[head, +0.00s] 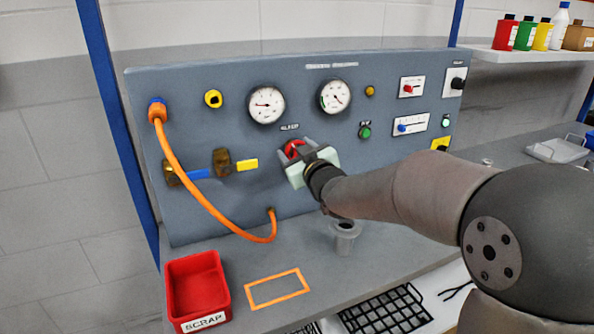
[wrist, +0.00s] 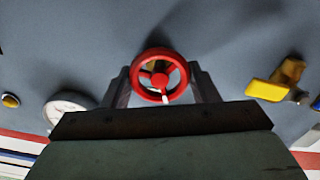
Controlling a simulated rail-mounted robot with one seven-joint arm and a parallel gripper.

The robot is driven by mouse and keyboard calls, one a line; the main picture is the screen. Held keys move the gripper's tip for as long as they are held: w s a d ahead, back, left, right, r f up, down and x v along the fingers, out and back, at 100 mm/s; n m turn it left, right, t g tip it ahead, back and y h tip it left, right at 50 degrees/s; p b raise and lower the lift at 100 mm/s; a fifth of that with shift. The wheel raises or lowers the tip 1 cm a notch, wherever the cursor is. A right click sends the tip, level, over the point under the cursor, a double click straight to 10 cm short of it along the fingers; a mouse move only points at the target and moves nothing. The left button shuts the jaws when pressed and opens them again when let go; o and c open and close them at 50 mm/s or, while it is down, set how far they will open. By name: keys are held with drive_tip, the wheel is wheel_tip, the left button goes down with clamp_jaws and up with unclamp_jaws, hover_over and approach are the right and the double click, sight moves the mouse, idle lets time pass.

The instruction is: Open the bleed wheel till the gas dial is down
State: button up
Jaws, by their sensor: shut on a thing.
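The red bleed wheel (head: 293,149) is on the panel under a "BLEED" label, partly hidden by my gripper in the head view. In the wrist view the wheel (wrist: 143,72) shows whole, with spokes and a white mark at its lower rim. My gripper (wrist: 161,82) has one finger on each side of the wheel and is shut on it. Two white dials are above the wheel: a left one (head: 266,104) and a right one (head: 334,97) with a green band. I cannot read their labels or tell which is the gas dial.
A yellow-handled valve (head: 246,164) and an orange hose (head: 188,187) are left of the wheel. A red scrap bin (head: 185,290), an orange outlined rectangle (head: 277,288) and a grey cup-like part (head: 345,236) are on the bench below. Switches (head: 411,87) are to the right.

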drive_tip(key=n+b, duration=0.3)
drive_tip(key=b, duration=0.2)
drive_tip(key=n+b, duration=0.2)
drive_tip(key=shift+a+f+n+b, duration=0.1)
drive_tip(key=shift+f+n+b, duration=0.2)
drive_tip(key=shift+f+b, duration=0.05)
drive_tip(key=n+b, duration=0.5)
drive_tip(key=n, duration=0.1)
drive_tip(key=shift+s+b, duration=0.1)
drive_tip(key=shift+b, duration=0.3)
drive_tip(key=n+b, duration=0.3)
drive_tip(key=n, duration=0.3)
drive_tip(key=shift+n+b, duration=0.3)
drive_tip(key=shift+b, duration=0.05)
drive_tip(key=n+b, duration=0.2)
drive_tip(key=n, duration=0.3)
drive_tip(key=shift+n, duration=0.4)
drive_tip(key=o, duration=1)
